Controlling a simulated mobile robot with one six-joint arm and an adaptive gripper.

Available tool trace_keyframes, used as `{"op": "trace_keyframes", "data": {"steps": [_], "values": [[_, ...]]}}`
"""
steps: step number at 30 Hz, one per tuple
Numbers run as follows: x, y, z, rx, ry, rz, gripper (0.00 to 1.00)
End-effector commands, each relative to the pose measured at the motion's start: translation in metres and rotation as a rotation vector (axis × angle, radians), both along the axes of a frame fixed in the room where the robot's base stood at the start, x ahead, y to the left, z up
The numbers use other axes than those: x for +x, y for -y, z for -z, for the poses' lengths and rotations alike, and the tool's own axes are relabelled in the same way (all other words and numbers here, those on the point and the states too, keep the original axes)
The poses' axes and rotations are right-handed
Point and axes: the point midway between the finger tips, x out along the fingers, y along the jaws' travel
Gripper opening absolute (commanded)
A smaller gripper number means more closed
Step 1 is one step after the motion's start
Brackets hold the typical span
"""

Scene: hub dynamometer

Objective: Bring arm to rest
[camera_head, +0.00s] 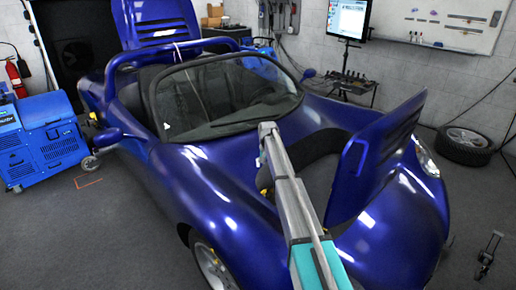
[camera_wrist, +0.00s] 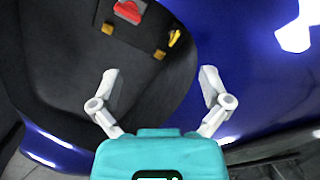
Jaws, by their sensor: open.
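My gripper (camera_wrist: 158,88) shows in the wrist view with its two pale fingers spread apart and nothing between them. It is above the open front compartment (camera_wrist: 62,60) of the blue car, a dark cavity with blue bodywork around it. In the head view my arm reaches forward over the front of the blue car (camera_head: 215,185). The gripper itself is hard to make out there; it seems hidden behind my arm.
A red part (camera_wrist: 130,10) and small yellow parts (camera_wrist: 174,38) are in the compartment. The raised blue lid (camera_head: 375,155) stands close to the right of my arm. The windshield (camera_head: 220,92) is behind. A blue machine (camera_head: 40,138) stands left, a loose wheel (camera_head: 465,145) right.

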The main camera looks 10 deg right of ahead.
Motion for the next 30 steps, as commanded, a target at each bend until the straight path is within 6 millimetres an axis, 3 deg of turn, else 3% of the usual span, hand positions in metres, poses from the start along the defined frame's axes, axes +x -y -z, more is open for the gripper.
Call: {"op": "trace_keyframes", "data": {"steps": [5,8,30], "values": [[-0.03,0.002,-0.009,0.0,0.0,-0.015,0.97],[-0.06,0.002,-0.017,0.0,0.0,-0.036,0.97],[-0.362,0.007,-0.093,0.0,0.0,-0.26,0.97]]}}
